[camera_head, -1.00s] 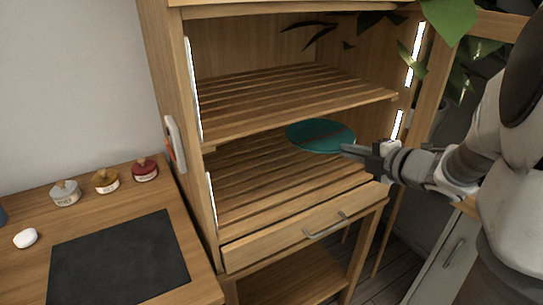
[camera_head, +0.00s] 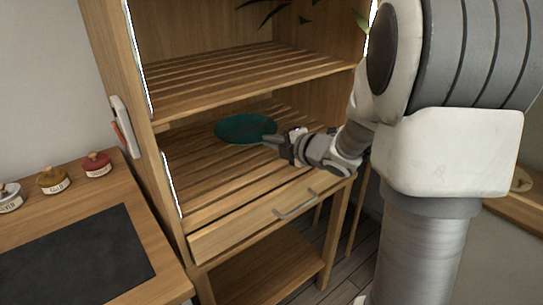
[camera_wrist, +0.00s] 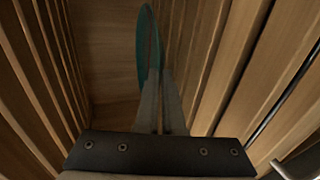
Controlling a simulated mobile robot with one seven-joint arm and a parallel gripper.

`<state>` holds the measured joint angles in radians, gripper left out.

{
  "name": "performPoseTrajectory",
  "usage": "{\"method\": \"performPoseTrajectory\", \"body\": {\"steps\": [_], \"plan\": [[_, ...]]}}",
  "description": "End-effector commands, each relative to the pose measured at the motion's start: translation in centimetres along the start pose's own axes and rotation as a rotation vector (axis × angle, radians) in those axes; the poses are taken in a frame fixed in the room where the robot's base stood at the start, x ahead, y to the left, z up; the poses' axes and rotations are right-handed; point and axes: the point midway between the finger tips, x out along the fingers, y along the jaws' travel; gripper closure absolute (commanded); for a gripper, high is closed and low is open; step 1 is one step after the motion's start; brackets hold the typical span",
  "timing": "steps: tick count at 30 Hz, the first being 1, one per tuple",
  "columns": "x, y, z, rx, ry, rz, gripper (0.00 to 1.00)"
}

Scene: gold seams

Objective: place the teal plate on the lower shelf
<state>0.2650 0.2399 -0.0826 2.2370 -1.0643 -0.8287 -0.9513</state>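The teal plate (camera_head: 240,129) lies roughly flat inside the wooden shelf unit, over the slats of the lower shelf (camera_head: 210,172) and below the upper shelf (camera_head: 215,85). My gripper (camera_head: 270,139) reaches in from the right, with its fingers at the plate's near right rim. In the wrist view the plate (camera_wrist: 149,45) shows nearly edge-on, and the two fingers (camera_wrist: 156,98) are close together on its rim. The plate looks very near the lower slats; whether it touches them I cannot tell.
A drawer with a metal handle (camera_head: 296,205) is under the lower shelf. The upper shelf's front edge is above my gripper. Free slats lie left of the plate. A side table with a dark mat (camera_head: 75,258) and small labelled pots (camera_head: 53,180) stands left.

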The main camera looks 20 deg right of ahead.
Motion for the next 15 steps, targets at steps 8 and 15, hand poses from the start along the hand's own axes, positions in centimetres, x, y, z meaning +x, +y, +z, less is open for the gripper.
{"method": "performPoseTrajectory", "body": {"steps": [8, 15], "plan": [[1.1, -3.4, 0.0, 0.002, 0.000, 0.000, 1.00], [1.1, -3.3, 0.0, 0.001, 0.000, 0.001, 1.00]]}}
